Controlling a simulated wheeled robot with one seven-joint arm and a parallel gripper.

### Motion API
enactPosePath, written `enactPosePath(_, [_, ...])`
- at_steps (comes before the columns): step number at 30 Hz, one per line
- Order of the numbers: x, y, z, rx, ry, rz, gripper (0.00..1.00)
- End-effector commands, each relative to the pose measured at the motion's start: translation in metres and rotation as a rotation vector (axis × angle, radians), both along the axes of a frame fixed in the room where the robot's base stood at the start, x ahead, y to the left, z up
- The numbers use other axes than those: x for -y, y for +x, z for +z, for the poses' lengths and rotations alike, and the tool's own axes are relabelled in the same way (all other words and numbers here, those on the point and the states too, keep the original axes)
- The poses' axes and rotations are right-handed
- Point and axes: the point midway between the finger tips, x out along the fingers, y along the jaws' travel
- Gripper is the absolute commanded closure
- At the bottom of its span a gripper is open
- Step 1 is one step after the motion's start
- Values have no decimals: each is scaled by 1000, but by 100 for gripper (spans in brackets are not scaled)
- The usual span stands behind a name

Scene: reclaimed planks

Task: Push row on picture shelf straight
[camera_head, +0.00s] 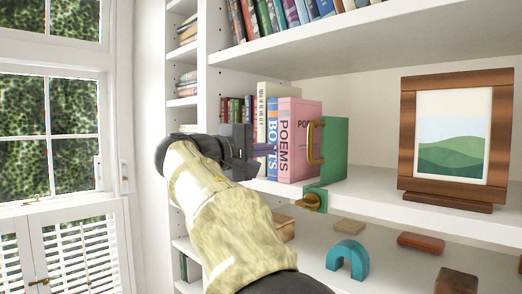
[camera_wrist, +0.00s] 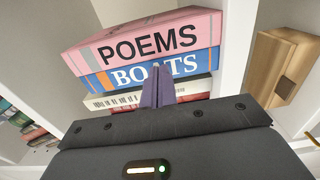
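The row on the shelf holds a pink POEMS book (camera_head: 308,120), a blue BOATS book (camera_head: 272,130) and a cream book (camera_head: 262,105). A green bookend (camera_head: 335,140) with a brass handle (camera_head: 313,143) stands against the right end. In the wrist view the POEMS spine (camera_wrist: 150,40), the BOATS spine (camera_wrist: 125,74) and a pale spine (camera_wrist: 115,99) show at an angle. My gripper (camera_head: 268,149) is in front of the row's spines at its left part. Its purple fingers (camera_wrist: 160,70) are together, with nothing between them, and overlap the BOATS spine. Contact cannot be told.
A wooden picture frame (camera_head: 456,135) stands right of the bookend on the same shelf (camera_head: 365,190). A brass knob (camera_head: 310,202) sits at the shelf edge below the bookend. A teal arch (camera_head: 348,259) and wooden blocks (camera_head: 421,242) lie on the shelf below. Books fill the shelf above.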

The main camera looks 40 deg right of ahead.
Motion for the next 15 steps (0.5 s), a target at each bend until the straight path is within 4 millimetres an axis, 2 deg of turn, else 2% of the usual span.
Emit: enactPosePath(15, [11,1,0,0,1,-1,100])
